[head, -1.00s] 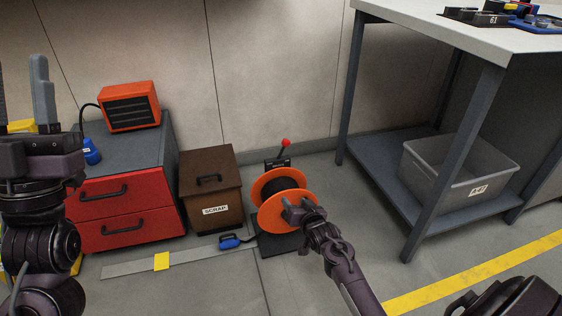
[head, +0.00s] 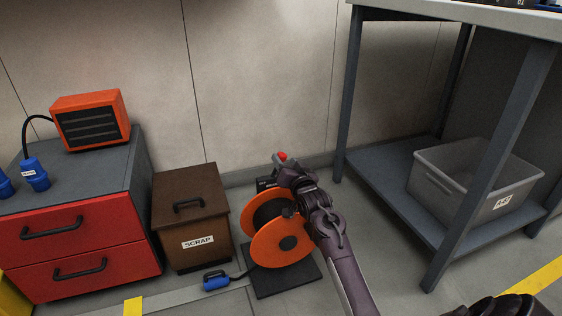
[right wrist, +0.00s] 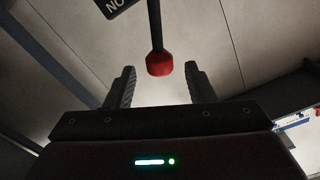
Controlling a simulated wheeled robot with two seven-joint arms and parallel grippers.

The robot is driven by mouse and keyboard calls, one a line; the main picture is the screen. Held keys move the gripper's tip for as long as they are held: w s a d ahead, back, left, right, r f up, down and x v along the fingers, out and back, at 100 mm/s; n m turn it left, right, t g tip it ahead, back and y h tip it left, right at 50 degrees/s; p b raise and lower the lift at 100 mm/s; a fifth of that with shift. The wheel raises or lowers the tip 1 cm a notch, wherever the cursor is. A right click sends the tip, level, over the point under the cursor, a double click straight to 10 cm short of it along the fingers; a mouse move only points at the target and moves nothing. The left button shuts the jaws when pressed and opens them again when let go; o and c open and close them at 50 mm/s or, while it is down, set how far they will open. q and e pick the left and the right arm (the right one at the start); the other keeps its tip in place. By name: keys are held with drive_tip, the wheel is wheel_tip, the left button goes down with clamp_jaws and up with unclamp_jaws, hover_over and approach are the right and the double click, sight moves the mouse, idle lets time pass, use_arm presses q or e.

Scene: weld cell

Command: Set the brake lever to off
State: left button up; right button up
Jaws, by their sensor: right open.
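The brake lever's red knob (head: 282,156) shows just beyond my right gripper (head: 280,162) in the head view, behind the orange cable reel (head: 282,238). In the right wrist view the red knob (right wrist: 159,64) on its dark rod lies between the two fingers of my right gripper (right wrist: 160,75), with gaps on both sides. The right gripper is open and does not touch the knob there. The lever's base is mostly hidden by the reel and gripper. My left gripper is out of view.
A brown scrap box (head: 190,215) and a red drawer cabinet (head: 75,240) with an orange heater (head: 90,120) stand left. A blue plug (head: 216,281) lies on the floor. A bench leg (head: 350,95) and a grey bin (head: 470,185) are right.

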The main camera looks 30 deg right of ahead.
sight(284, 159)
drive_tip(key=b+x, duration=0.1)
drive_tip(key=x, duration=0.1)
drive_tip(key=shift+w+f, duration=0.2)
drive_tip(key=shift+w, duration=0.1)
drive_tip(key=shift+w+d+r+b, duration=0.2)
drive_tip(key=shift+w+b, duration=0.1)
drive_tip(key=shift+w, duration=0.3)
clamp_jaws()
